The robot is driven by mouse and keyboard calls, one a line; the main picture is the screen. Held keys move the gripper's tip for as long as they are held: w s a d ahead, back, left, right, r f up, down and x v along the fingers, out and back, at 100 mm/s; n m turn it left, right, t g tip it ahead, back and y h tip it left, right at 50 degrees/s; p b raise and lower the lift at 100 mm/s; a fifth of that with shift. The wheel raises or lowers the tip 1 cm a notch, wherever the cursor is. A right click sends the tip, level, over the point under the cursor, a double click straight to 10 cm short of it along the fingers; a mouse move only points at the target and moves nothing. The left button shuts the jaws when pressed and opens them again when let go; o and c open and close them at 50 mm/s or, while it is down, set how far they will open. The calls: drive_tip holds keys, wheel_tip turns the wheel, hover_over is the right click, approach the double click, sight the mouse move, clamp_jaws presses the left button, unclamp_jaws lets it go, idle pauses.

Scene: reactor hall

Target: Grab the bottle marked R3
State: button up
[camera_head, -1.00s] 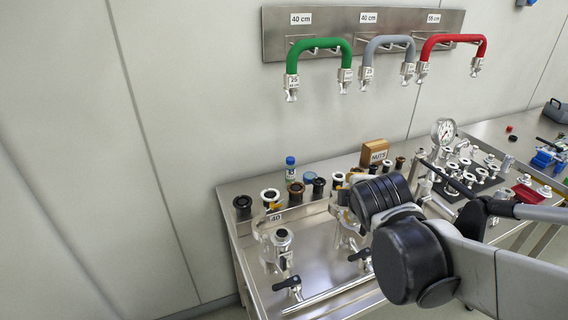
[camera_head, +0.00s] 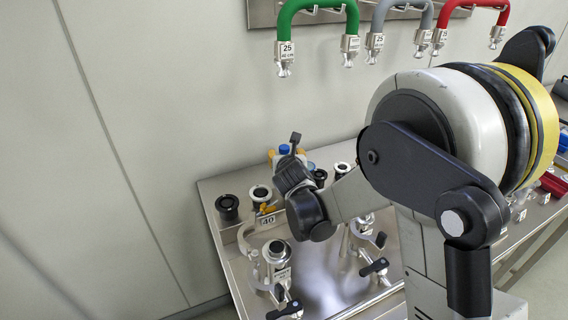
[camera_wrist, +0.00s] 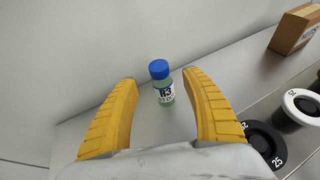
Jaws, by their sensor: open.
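The bottle marked R3 (camera_wrist: 165,93) has a blue cap, a white label and a pale green body, and stands upright on the steel table (camera_wrist: 75,130) in the wrist view. My gripper (camera_wrist: 158,82) is open, with its yellow fingers on the left and right of the bottle and a gap on each side. In the head view only the bottle's blue cap (camera_head: 285,149) shows clearly; my arm and gripper hide most of the rest.
Black and white ringed fittings (camera_wrist: 303,105) stand to the right of the bottle, close to the right finger. The wall is behind. Green, grey and red hoses (camera_head: 283,30) hang above.

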sight(284, 149)
drive_tip(key=b+x, duration=0.2)
drive_tip(key=x, duration=0.4)
drive_tip(key=shift+w+r, duration=0.15)
drive_tip(key=shift+r, duration=0.1)
clamp_jaws()
